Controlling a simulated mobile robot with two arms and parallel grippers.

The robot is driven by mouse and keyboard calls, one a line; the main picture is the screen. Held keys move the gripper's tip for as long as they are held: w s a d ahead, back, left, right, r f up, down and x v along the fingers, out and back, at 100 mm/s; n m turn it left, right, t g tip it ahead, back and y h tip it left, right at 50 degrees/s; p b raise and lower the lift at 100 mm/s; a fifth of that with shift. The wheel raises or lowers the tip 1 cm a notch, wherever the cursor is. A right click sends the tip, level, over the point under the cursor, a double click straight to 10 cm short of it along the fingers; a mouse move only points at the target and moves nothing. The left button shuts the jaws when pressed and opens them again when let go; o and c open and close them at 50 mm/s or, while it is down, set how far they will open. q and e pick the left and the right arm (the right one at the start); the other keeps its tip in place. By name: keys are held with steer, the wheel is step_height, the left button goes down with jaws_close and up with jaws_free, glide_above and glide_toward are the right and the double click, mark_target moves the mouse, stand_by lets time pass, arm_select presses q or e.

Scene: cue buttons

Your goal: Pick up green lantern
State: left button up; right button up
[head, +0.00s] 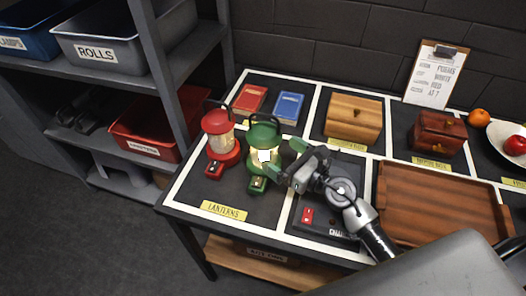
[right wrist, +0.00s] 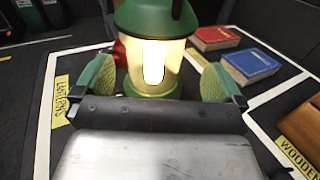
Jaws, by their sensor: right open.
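The green lantern (head: 264,133) stands upright in the section labelled lanterns, just right of the red lantern (head: 219,124). In the right wrist view the green lantern (right wrist: 150,20) fills the upper middle, and its glass glows warm yellow. My right gripper (head: 284,159) is open, its green-padded fingers pointing at the lantern from its right side in the head view. In the right wrist view one finger shows on each side of the lantern, with visible gaps. I cannot tell how far between the fingers the lantern stands. My left gripper is not in view.
Red (head: 250,98) and blue (head: 289,107) books lie behind the lanterns. A wooden box (head: 353,117) stands to their right. A wooden tray (head: 436,204) lies at the right. A grey shelf with bins (head: 95,44) stands left of the table.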

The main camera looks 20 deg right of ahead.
mark_target(264, 145)
steer(key=p+x, duration=0.1)
steer(key=x, duration=0.5)
steer(key=shift+a+f, duration=0.2)
steer(key=shift+a, duration=0.1)
steer(key=shift+s, duration=0.15)
steer(key=c, duration=1.1)
steer(key=shift+r, duration=0.1)
steer(key=shift+c, duration=1)
